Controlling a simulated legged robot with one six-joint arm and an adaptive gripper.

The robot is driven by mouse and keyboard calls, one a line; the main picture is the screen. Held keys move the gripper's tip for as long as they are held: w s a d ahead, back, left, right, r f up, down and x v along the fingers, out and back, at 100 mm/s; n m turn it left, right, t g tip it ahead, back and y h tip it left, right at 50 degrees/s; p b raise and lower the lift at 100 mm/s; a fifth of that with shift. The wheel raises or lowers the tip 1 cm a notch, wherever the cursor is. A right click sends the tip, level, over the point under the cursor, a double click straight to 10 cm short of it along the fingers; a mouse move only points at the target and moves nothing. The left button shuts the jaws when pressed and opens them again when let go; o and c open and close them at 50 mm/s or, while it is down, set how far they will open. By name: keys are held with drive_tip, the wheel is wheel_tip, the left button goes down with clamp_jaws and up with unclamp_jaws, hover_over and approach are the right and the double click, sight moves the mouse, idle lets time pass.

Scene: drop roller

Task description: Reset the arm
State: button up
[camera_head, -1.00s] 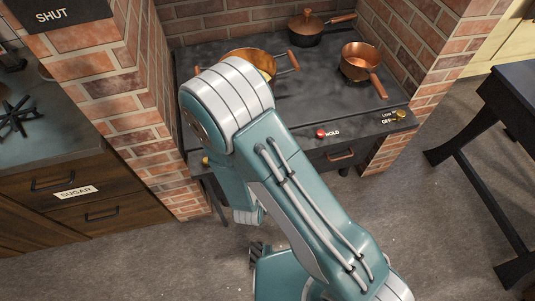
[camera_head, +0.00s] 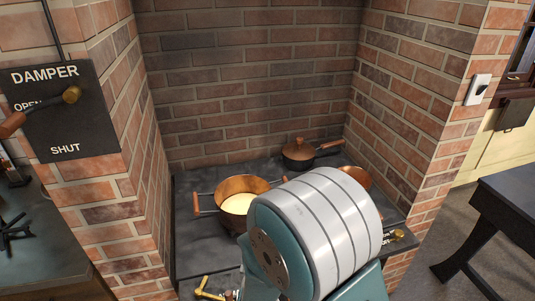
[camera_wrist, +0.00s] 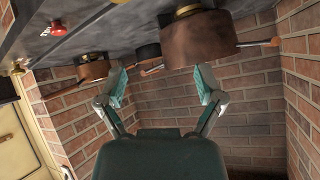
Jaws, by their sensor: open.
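My gripper (camera_wrist: 163,84) shows in the wrist view with its two teal fingers spread apart and nothing between them. The wrist picture is upside down, with the stove along its top. The fingertips appear just below the copper pot (camera_wrist: 200,40) in that picture; I cannot tell the distance. In the head view my arm's large grey and teal joint covers the front right of the stove, and the gripper itself is hidden there.
The stove (camera_head: 200,248) stands in a brick alcove. It bears a two-handled copper pot (camera_head: 238,203) with pale contents, a lidded pan (camera_head: 299,155) and a partly hidden copper saucepan (camera_head: 355,175). A damper panel (camera_head: 75,125) hangs left. A dark table (camera_head: 510,205) stands right.

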drive_tip(key=s+d+r+n+g+y, duration=0.1)
drive_tip(key=s+d+r, duration=0.15)
drive_tip(key=r, duration=0.55)
drive_tip(key=s+d+r+n+g+y, duration=0.15)
drive_tip(key=d+r, duration=0.25)
drive_tip(key=r, duration=0.4)
drive_tip(key=s+d+r+g+h, duration=0.1)
drive_tip(key=s+d+r, duration=0.3)
drive_tip(key=s, duration=0.3)
drive_tip(key=s+d+r+g+h, duration=0.1)
drive_tip(key=s+d+r, duration=0.3)
drive_tip(key=s+d, duration=0.3)
drive_tip(key=shift+s+d+r+n, duration=0.2)
drive_tip(key=shift+d+r+n, duration=0.05)
drive_tip(key=shift+r+n, duration=0.15)
